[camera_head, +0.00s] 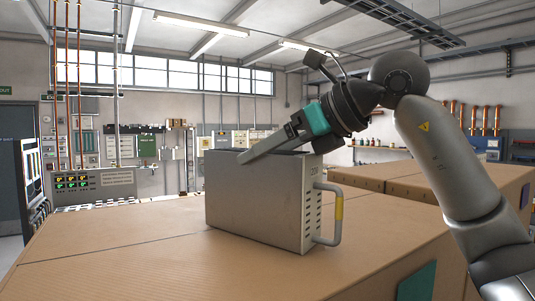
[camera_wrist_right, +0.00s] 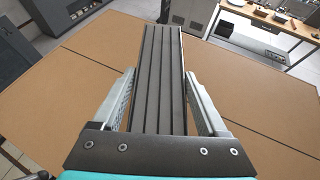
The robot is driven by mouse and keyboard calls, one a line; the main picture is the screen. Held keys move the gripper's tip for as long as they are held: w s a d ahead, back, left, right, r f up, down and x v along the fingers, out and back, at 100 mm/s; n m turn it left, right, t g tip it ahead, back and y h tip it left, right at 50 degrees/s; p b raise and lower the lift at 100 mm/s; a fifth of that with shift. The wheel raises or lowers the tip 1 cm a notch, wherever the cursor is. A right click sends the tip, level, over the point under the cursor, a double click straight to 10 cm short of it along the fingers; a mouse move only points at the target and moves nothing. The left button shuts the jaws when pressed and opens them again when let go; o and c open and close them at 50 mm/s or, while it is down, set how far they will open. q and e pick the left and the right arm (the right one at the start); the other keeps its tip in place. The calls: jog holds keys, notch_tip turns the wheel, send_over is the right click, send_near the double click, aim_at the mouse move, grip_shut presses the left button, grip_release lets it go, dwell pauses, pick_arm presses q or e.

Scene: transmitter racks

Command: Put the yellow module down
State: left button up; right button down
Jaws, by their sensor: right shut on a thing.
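The module (camera_head: 255,200) is a grey metal box with a side handle (camera_head: 338,215) that carries a yellow band. It stands upright at the cardboard-brown top (camera_head: 120,250) in the head view, with its lower edge at or very close to that surface; I cannot tell if it bears fully on it. My right gripper (camera_head: 262,148) reaches in from above right and is shut on the module's upper part. In the right wrist view the module's dark ribbed top (camera_wrist_right: 160,60) lies between the two fingers (camera_wrist_right: 157,85). My left gripper is not in view.
The brown top is clear around the module. Another brown box surface (camera_head: 400,180) lies behind at the right. A panel with coloured lights (camera_head: 85,185) stands at the left. In the right wrist view a bench with small items (camera_wrist_right: 270,25) is at the upper right.

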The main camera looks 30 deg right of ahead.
dwell(0.4)
grip_release()
jog(key=shift+f, duration=0.15)
jog(key=shift+r, duration=0.35)
jog(key=v, duration=1.2)
jog(key=shift+s+f+b, duration=0.1)
jog(key=shift+f+b, duration=0.05)
jog(key=shift+b, duration=0.25)
jog(key=shift+a, duration=0.1)
